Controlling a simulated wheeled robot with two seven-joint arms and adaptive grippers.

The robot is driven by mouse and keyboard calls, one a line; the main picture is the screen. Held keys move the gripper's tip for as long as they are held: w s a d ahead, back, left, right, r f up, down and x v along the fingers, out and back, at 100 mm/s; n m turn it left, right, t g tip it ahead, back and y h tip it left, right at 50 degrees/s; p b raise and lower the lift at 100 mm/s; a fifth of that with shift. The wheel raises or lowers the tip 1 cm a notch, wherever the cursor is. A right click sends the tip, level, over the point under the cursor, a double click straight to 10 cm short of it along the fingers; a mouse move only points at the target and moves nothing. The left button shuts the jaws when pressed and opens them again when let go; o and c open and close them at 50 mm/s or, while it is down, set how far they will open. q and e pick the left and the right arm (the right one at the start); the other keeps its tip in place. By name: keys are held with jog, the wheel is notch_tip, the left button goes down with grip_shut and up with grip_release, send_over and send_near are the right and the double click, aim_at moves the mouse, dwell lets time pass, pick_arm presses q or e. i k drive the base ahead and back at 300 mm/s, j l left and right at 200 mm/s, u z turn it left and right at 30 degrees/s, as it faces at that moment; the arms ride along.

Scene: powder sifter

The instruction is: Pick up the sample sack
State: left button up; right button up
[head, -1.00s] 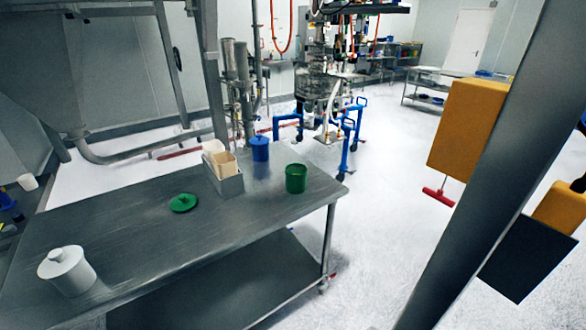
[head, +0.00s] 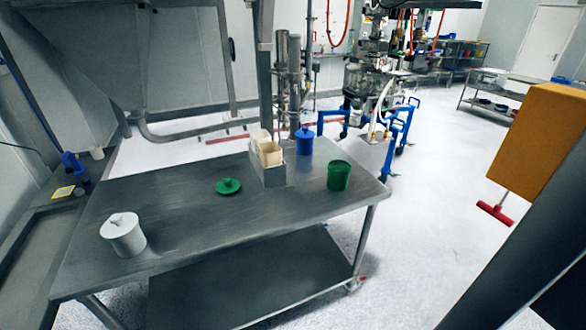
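A grey box (head: 272,176) on the steel table (head: 190,199) holds two pale, open-topped items. The nearer one is a tan, sack-like item (head: 270,154), and a cream one (head: 259,137) stands behind it. I cannot tell for certain whether either is the sample sack. Neither of my grippers is in view.
On the table are a white lidded pot (head: 123,238), a green lid (head: 228,186), an open green tub (head: 339,176) and a blue lidded tub (head: 304,142). A dark post (head: 520,260) crosses the lower right.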

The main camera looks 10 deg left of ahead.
aim_at(270, 162)
jog(key=j+z, duration=0.25)
jog(key=j, duration=0.2)
jog(key=k+j+z, duration=0.2)
jog(key=j, duration=0.25)
jog(key=j+z, duration=0.25)
jog(key=j, duration=0.2)
